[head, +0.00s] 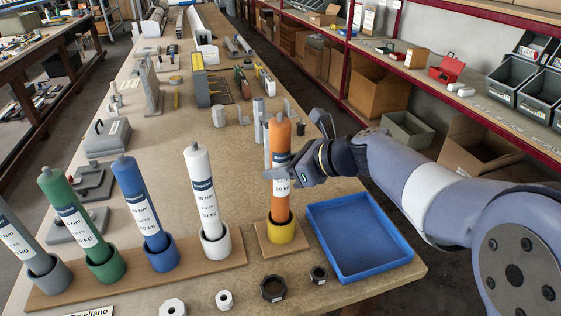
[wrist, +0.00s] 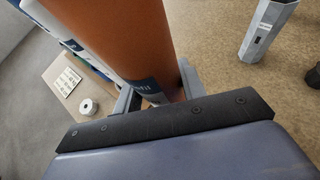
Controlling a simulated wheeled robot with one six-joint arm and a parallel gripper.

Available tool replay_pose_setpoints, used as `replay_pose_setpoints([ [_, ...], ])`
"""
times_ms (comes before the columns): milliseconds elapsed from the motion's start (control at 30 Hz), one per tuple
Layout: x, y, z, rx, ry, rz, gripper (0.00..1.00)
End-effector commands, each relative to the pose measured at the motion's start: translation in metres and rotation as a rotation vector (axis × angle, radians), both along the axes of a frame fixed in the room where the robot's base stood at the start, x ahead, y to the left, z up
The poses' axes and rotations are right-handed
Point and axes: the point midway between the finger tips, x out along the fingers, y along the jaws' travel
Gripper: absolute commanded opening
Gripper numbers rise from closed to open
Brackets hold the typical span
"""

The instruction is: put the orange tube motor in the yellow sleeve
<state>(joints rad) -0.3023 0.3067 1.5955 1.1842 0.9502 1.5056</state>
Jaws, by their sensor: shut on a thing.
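The orange tube motor (head: 280,205) stands upright with its lower end inside the yellow sleeve (head: 282,235). The sleeve sits on a small square wooden base near the front of the bench. My gripper (head: 283,176) is shut on the motor at about its middle, around its white label, coming from the right. In the wrist view the orange tube motor (wrist: 125,35) fills the upper left, with my gripper's fingers (wrist: 160,88) on either side of it. The sleeve is not seen in the wrist view, and the motor's bottom end is hidden inside the sleeve.
White (head: 205,195), blue (head: 140,205), green (head: 75,220) and grey tube motors stand in matching sleeves on a wooden strip at left. A blue tray (head: 385,262) lies close right of the yellow sleeve. Several nuts or rings lie in front. Small metal parts stand behind.

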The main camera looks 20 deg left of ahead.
Motion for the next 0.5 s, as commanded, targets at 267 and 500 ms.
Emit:
replay_pose_setpoints([
  [267,0.0,0.0,-0.002,0.003,-0.004,0.0,0.0],
  [500,0.001,0.0,-0.008,0.003,-0.004,-0.001,0.0],
])
